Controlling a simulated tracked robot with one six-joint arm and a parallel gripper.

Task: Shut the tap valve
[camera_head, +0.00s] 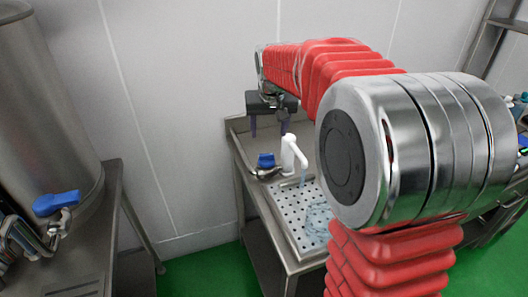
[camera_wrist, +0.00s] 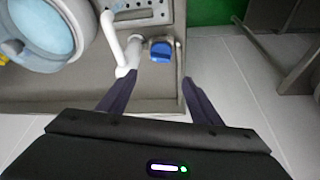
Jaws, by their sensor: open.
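A white curved tap (camera_head: 290,155) stands on a steel counter, with a blue valve handle (camera_head: 266,160) low at its left. A thin bluish stream seems to fall from the spout onto the perforated drain tray (camera_head: 285,212). My gripper (camera_head: 268,128) is open, above and behind the valve. In the wrist view my gripper (camera_wrist: 156,98) has its two dark fingers spread wide. The blue handle (camera_wrist: 161,52) lies ahead of the gap between them, with nothing gripped. The white tap (camera_wrist: 127,58) is just left of the handle there.
A round vessel with light blue contents (camera_wrist: 42,30) is at the wrist view's upper left. A tall steel tank (camera_head: 45,110) with another blue valve handle (camera_head: 56,203) stands at the head view's left. A pale wall (camera_head: 190,80) rises behind the counter. Green floor shows below.

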